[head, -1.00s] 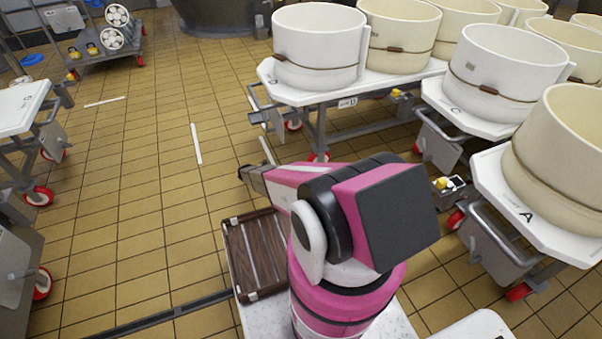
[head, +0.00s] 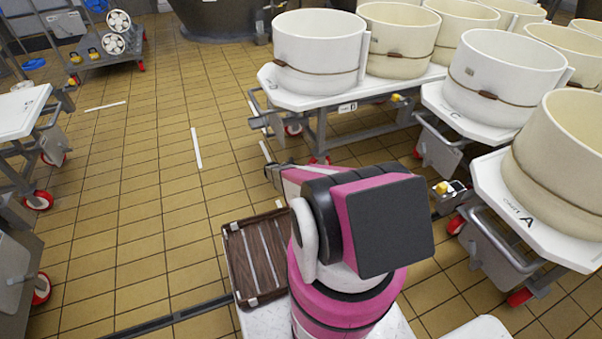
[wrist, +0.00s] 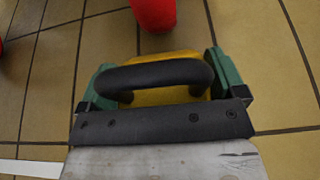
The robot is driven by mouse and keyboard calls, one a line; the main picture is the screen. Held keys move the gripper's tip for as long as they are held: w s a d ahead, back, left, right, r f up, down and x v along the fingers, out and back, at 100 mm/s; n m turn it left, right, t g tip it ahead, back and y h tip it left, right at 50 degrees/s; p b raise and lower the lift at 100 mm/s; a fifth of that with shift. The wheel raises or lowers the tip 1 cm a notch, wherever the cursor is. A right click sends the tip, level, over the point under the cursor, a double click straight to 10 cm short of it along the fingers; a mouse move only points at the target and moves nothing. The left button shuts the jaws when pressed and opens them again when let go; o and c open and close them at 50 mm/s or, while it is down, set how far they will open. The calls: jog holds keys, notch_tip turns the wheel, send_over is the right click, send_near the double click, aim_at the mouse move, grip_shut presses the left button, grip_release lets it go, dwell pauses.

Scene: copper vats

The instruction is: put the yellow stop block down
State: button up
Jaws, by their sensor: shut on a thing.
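My gripper (wrist: 160,78) shows in the wrist view with green fingertips on both sides of the yellow stop block (wrist: 165,96). It is shut on the block. A black arched handle crosses in front of the yellow body and hides part of it. Tiled floor (wrist: 45,85) lies below the block; I cannot tell how large the gap is. In the head view my gripper (head: 273,173) points away over the floor, left of the cart marked D (head: 347,107). The held block cannot be made out there.
A red wheel (wrist: 153,12) is just beyond the block in the wrist view. White-topped carts with large vats (head: 320,50) fill the right. A brown slatted tray (head: 230,262) is near my base. Another yellow piece (head: 442,188) sits by cart A. Open floor (head: 150,200) lies left.

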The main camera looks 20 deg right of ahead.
jog(key=d, duration=0.3)
jog(key=shift+a+f, duration=0.2)
jog(key=shift+f, duration=0.55)
jog(key=shift+f, duration=0.15)
jog(key=o, duration=1)
jog(key=shift+c, duration=0.2)
jog(key=shift+a+r, duration=0.25)
jog(key=shift+a, duration=0.05)
jog(key=v, duration=1.1)
jog(key=s+a+r+m+y, duration=0.4)
jog(key=s+r+m, duration=0.2)
jog(key=s+r, duration=0.5)
jog(key=s+a+r+m+y, duration=0.4)
jog(key=s+r, duration=0.7)
jog(key=r, duration=0.9)
jog(key=s+a+r+m+y, duration=0.4)
jog(key=s+r+m, duration=0.4)
jog(key=s+r, duration=0.3)
notch_tip(320, 180, up, 5)
jog(key=shift+s+a+f+y, duration=0.2)
jog(key=shift+s+a+y, duration=0.15)
jog(key=shift+y, duration=0.35)
